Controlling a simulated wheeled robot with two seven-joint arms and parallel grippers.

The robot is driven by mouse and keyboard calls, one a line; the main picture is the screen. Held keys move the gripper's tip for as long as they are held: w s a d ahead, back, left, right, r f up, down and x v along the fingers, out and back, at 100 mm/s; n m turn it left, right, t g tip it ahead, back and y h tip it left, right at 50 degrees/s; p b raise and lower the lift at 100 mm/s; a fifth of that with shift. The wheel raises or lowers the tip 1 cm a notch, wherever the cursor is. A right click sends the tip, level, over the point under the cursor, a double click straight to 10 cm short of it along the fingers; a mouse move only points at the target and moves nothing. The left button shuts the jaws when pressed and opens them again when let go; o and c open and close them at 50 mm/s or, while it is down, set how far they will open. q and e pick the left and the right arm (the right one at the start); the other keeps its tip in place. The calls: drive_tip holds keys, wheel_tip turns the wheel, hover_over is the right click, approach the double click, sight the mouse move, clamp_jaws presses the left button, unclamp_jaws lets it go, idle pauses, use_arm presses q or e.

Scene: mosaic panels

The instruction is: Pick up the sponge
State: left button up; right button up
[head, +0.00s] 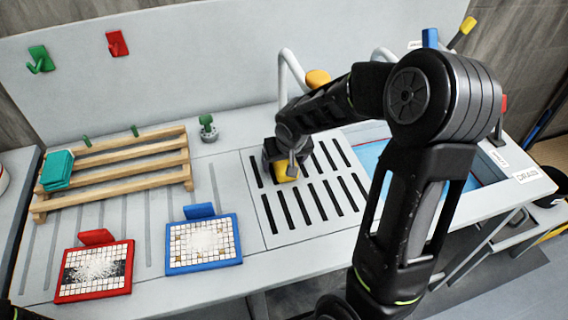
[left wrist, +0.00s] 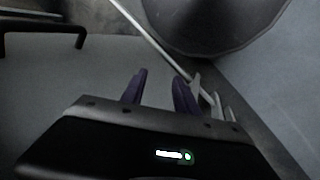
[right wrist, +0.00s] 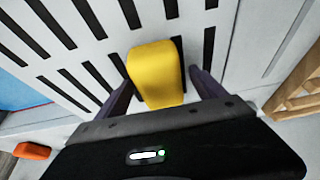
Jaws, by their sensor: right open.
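The yellow sponge (head: 286,173) is on the slotted drain rack, partly hidden by my right gripper (head: 281,166). In the right wrist view the sponge (right wrist: 156,74) lies between the two spread fingers of my right gripper (right wrist: 163,92), with a gap visible towards the right finger. The right gripper is open over it. My left gripper (left wrist: 160,92) shows in the left wrist view with its two fingers apart and nothing between them. It is away from the sponge.
The slotted drain rack (head: 270,222) lies beside a blue basin (head: 373,160). A blue mosaic panel (head: 203,243) and a red one (head: 95,271) lie at front left. A wooden rack (head: 120,182) holds teal cloths (head: 57,169). A curved tap (head: 283,75) stands behind the gripper.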

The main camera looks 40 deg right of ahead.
drive_tip(key=c, duration=1.4)
drive_tip(key=shift+r, duration=0.15)
